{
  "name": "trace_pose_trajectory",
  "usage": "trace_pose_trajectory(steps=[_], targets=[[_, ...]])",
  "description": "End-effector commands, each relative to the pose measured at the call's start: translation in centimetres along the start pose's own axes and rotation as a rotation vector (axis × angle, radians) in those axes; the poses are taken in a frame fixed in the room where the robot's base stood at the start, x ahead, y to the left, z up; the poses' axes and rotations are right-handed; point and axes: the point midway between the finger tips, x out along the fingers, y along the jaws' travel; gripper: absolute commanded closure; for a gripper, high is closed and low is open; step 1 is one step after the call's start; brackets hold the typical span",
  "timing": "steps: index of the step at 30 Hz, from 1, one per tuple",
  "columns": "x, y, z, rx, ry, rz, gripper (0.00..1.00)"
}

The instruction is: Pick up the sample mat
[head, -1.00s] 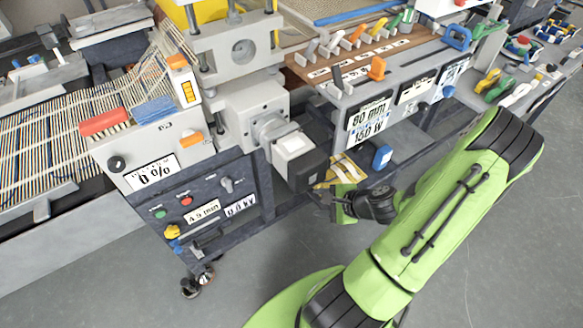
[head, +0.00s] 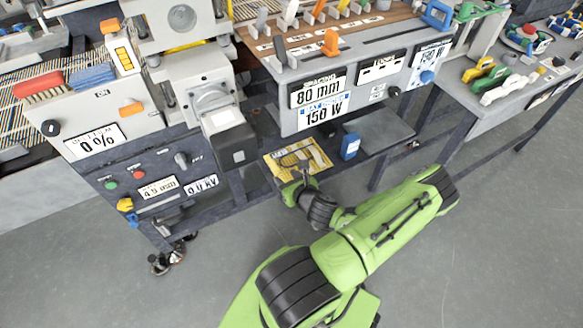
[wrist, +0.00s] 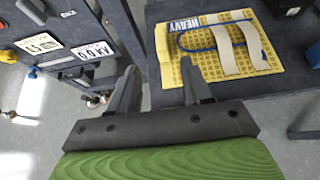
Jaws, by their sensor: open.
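A yellow mat (head: 277,166), taken as the sample mat, lies flat on the dark lower shelf under the grey bench. In the wrist view the mat (wrist: 204,72) bears the word HEAVY, a blue loop and two pale strips. My gripper (wrist: 158,72) is open and empty, its two fingers apart. The right finger shows in front of the mat's near left edge; the left finger shows left of the mat. In the head view my gripper (head: 302,180) is at the front edge of the shelf, close to the mat. Contact with the mat cannot be told.
A blue block (head: 350,146) stands on the shelf right of the mat. A grey and black box (head: 230,137) juts out at the mat's left. The bench front with the 80 mm label (head: 319,91) overhangs the shelf. Open floor (head: 480,240) lies at the right.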

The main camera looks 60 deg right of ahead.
Motion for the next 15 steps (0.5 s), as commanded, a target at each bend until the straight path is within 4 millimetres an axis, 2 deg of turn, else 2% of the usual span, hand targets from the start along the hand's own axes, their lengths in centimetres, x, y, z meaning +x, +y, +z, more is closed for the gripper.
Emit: trace_pose_trajectory(steps=[1, 4, 11, 15], targets=[[1.7, 0.1, -0.2, -0.012, -0.004, 0.003, 0.51], [3.9, 0.1, 0.1, -0.01, -0.004, 0.002, 0.51], [7.1, 0.0, 0.2, -0.007, -0.004, 0.001, 0.51], [9.9, -0.2, 0.2, -0.009, -0.005, 0.0, 0.51]])
